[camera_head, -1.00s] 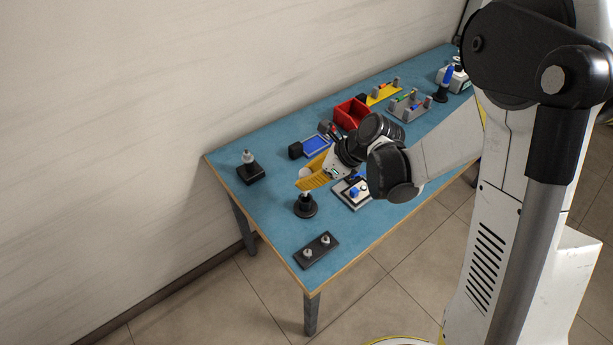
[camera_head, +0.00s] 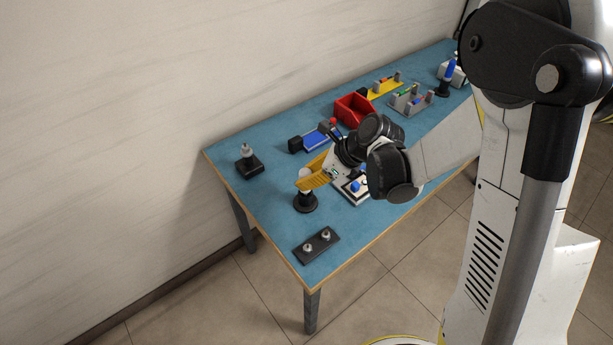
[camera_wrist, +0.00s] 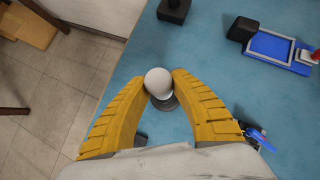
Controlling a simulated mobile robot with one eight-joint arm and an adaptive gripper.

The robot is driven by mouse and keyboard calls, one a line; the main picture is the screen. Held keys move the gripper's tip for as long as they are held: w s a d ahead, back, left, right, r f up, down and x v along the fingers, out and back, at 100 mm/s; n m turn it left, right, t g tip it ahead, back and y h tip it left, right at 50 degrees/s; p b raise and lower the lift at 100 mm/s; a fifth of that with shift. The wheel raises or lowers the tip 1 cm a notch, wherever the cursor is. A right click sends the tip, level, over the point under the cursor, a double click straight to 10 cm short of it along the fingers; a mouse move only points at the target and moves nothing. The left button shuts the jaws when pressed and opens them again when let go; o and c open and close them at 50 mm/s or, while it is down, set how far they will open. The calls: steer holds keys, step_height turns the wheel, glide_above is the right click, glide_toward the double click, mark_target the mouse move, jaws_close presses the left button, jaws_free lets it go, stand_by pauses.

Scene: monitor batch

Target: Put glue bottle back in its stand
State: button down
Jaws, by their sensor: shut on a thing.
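The glue bottle shows as a white rounded shape (camera_wrist: 158,80) between the yellow fingers of my gripper (camera_wrist: 159,77) in the wrist view. My gripper (camera_head: 314,179) is shut on it. In the head view a small pale part of the bottle (camera_head: 305,173) shows beside the fingers. A round black stand (camera_head: 305,204) is directly below, near the table's left end. Its dark disc (camera_wrist: 168,104) shows partly under the bottle in the wrist view. The bottle looks lined up with the stand. I cannot tell whether its lower end is inside.
A black base with two pegs (camera_head: 316,245) lies at the near left corner. A square black base with a pale-topped post (camera_head: 249,165) stands at the back left. Blue tabletop between is clear.

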steer(key=shift+f, duration=0.15)
steer(key=shift+f+b, duration=0.65)
steer(key=shift+b, duration=0.15)
steer(key=c, duration=1.1)
jaws_free()
steer(key=v, duration=1.2)
steer(key=s+d+r+n+t+h, duration=0.2)
steer(key=s+n, duration=0.5)
steer(key=n, duration=0.4)
steer(key=s+d+r+n+t+h, duration=0.2)
steer(key=s+d+r+n+h, duration=0.2)
steer(key=n, duration=0.8)
steer(key=s+d+r, duration=0.1)
steer(key=s+d, duration=0.1)
steer(key=s, duration=0.1)
steer(key=shift+s+d+h, duration=0.3)
steer(key=shift+h, duration=0.1)
